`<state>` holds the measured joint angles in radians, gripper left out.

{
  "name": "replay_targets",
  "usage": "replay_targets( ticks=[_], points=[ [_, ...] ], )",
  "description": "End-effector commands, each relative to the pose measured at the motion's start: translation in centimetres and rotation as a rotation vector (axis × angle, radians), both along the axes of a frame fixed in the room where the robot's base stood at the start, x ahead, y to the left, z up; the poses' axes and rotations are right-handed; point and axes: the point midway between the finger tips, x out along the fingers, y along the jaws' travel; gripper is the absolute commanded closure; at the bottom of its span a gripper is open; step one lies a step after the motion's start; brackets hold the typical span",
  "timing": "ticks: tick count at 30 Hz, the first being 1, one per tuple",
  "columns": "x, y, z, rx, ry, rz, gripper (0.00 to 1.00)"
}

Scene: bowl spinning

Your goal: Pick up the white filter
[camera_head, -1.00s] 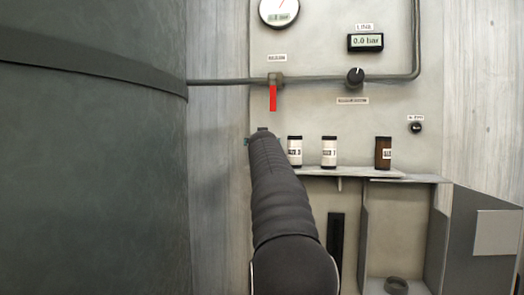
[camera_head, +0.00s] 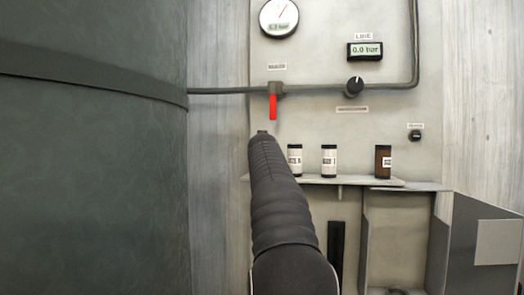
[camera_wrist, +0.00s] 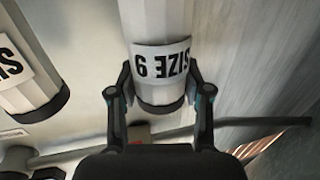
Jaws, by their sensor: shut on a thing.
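In the wrist view, a white cylindrical filter (camera_wrist: 158,60) with a dark end and an upside-down "SIZE" label sits between the fingers of my gripper (camera_wrist: 160,95). My gripper is shut on it, one finger on each side near the dark end. In the head view my arm hides the gripper and the held filter. Two white cylinders with dark ends, a left one (camera_head: 295,160) partly covered by my arm and a right one (camera_head: 329,160), stand upright on the shelf. Another white labelled cylinder (camera_wrist: 25,80) is left of the held one in the wrist view.
Above are a red-handled valve (camera_head: 273,104), a pipe (camera_head: 225,91), a black knob (camera_head: 354,87) and a gauge. A large dark tank (camera_head: 90,180) fills the left. An open grey cabinet is below right.

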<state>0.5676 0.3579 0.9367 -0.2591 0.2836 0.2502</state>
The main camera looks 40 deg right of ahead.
Motion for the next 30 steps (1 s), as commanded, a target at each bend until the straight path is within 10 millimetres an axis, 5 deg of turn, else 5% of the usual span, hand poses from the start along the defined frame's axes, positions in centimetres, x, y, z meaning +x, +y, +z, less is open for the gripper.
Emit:
replay_targets(
  ticks=[12,23,30],
  points=[
    [0.0,0.0,5.8,-0.002,0.001,0.000,0.89],
    [-2.4,2.9,5.2,-0.001,0.001,0.001,0.89],
    [-5.6,6.6,5.1,-0.003,-0.001,0.002,0.89]
  ],
)
